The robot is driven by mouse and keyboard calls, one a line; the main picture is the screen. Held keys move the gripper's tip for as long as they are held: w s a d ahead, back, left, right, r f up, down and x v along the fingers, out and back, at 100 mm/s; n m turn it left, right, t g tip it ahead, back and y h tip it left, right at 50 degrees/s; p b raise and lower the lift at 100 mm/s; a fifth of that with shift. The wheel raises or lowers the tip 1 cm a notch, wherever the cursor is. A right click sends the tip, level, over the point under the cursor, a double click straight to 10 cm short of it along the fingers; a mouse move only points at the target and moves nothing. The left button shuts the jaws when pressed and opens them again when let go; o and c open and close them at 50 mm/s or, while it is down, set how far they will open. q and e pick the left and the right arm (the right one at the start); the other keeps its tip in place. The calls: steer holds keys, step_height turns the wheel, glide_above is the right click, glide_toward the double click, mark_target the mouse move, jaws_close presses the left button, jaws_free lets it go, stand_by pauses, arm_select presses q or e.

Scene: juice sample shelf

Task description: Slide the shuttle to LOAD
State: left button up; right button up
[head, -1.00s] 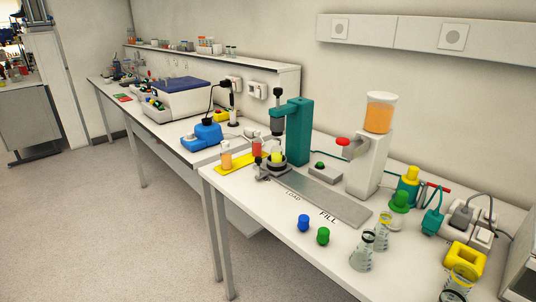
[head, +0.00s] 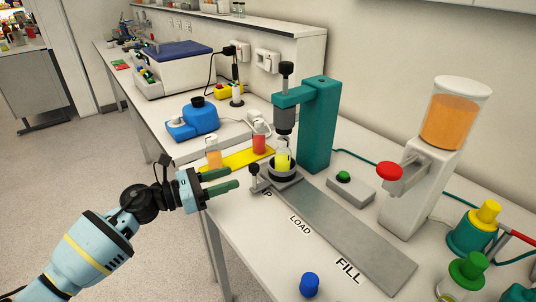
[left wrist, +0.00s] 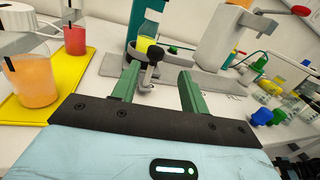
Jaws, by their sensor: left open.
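The shuttle (head: 283,177) is a dark round holder with a post and knob (head: 254,170) at its front left. It carries a bottle of yellow liquid (head: 283,160) and sits at the far end of the grey rail (head: 345,235), under the teal press (head: 318,130). LOAD (head: 300,225) is printed beside the rail's middle; FILL (head: 347,270) is nearer. My left gripper (head: 235,178) is open and empty, just left of the knob. In the left wrist view, the knob (left wrist: 155,54) shows beyond and between the open fingers (left wrist: 158,76). My right gripper is not in view.
A yellow mat (head: 250,157) with orange and red beakers lies close behind my left gripper. The juice dispenser (head: 425,160) and a green-button box (head: 350,190) stand right of the rail. A blue cap (head: 310,285) lies near the front edge. The rail's length is clear.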

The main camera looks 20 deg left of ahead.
mark_target(254, 165)
arm_select(q)
steer(key=shift+w+a+r+m, duration=0.1)
steer(key=shift+w+r+m, duration=0.25)
steer(key=shift+w+m, duration=0.35)
steer(key=shift+s+r, duration=0.15)
steer(key=shift+r, duration=0.05)
steer(key=p+x, duration=0.1)
steer(key=x, duration=0.5)
steer(key=shift+d, duration=0.25)
steer(key=shift+w+d+f, duration=0.1)
steer(key=shift+w+d, duration=0.4)
steer(key=shift+w, duration=0.05)
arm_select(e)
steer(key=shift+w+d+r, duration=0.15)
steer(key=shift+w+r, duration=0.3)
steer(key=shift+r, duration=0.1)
arm_select(q)
steer(key=c, duration=0.8)
jaws_close()
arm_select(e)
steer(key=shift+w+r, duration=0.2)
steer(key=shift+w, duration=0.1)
